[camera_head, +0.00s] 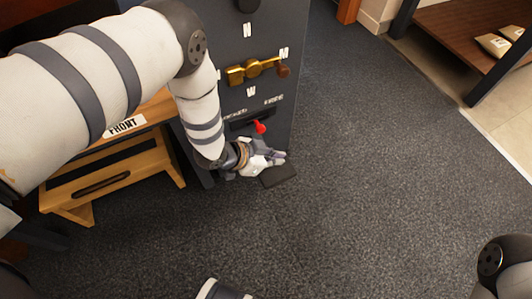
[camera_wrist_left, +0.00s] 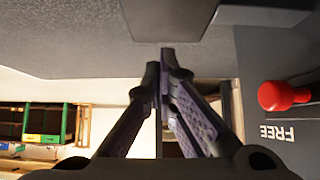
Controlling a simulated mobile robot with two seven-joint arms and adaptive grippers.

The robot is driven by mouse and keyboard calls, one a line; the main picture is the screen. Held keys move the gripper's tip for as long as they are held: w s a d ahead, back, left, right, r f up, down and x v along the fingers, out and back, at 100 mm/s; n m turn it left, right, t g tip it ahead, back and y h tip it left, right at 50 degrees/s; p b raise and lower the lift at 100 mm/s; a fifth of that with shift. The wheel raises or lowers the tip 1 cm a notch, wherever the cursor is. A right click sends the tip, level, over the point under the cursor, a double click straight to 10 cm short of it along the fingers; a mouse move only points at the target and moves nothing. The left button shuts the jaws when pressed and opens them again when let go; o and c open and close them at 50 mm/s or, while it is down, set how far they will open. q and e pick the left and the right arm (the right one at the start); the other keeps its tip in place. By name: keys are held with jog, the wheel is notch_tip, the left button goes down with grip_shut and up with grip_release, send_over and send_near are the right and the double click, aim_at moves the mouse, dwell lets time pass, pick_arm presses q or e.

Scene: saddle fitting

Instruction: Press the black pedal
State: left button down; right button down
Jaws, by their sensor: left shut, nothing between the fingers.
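The black pedal (camera_head: 279,176) is a dark flat plate low at the foot of the dark cabinet, just above the carpet. In the left wrist view the pedal (camera_wrist_left: 168,18) is a dark slab at the top, past my fingertips. My left gripper (camera_head: 281,158) is shut and empty, beside and partly over the pedal's far edge in the head view. In the left wrist view the fingertips (camera_wrist_left: 164,62) meet just short of the slab. I cannot tell whether they touch it. My right gripper is out of view.
The dark cabinet (camera_head: 283,110) carries a red knob (camera_head: 260,127) and a brass handle (camera_head: 253,71). A wooden step stool (camera_head: 90,187) marked FRONT stands left, under my left arm. A wooden shelf (camera_head: 455,35) is at upper right. The carpet (camera_head: 380,190) right of the pedal is clear.

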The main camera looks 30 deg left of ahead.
aim_at(284, 167)
pick_arm(q)
jog(key=shift+f+b, duration=0.4)
jog(key=shift+f, duration=1.1)
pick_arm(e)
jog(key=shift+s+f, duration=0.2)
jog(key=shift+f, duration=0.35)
pick_arm(q)
jog(key=shift+s, duration=0.1)
